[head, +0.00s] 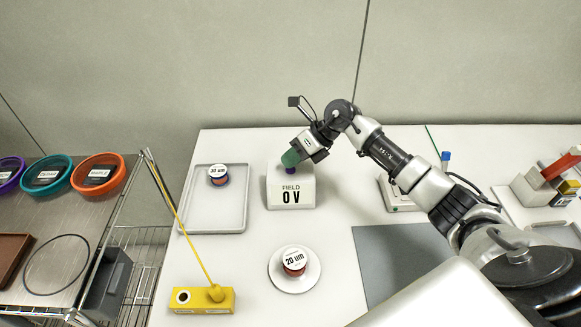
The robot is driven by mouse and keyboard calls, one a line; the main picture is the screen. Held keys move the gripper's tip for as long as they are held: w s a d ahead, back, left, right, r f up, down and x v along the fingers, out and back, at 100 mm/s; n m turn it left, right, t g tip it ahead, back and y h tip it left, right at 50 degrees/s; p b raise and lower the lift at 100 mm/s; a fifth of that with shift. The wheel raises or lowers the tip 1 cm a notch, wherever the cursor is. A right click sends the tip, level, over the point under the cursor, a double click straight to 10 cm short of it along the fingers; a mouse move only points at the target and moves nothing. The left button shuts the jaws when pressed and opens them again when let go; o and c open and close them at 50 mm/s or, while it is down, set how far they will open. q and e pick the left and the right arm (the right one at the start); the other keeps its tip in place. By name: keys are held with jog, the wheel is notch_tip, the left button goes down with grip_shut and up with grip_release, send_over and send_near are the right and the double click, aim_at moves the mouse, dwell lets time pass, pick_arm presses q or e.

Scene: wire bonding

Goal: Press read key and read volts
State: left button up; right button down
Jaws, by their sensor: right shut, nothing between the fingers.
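The field meter (291,193) is a small white box on the white table. Its front reads "FIELD 0 V". A purple-blue key (290,169) shows on top of it, partly hidden by my gripper. My right gripper (292,160) is shut and empty, with its greenish fingertips right at the key. I cannot tell whether they touch it. My left gripper is not in view.
A grey tray (201,222) with a "30 um" spool (218,175) is left of the meter. A "20 um" spool (294,262) stands on a round white dish in front. A yellow block (200,300) with a slanting rod is at front left. A grey mat (385,262) lies right.

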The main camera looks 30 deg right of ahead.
dwell(0.3)
jog(key=shift+r+p, duration=0.65)
jog(key=shift+r, duration=0.25)
jog(key=shift+r, duration=0.1)
jog(key=shift+r+p, duration=1.65)
jog(key=shift+r, duration=0.8)
jog(key=shift+f, duration=0.1)
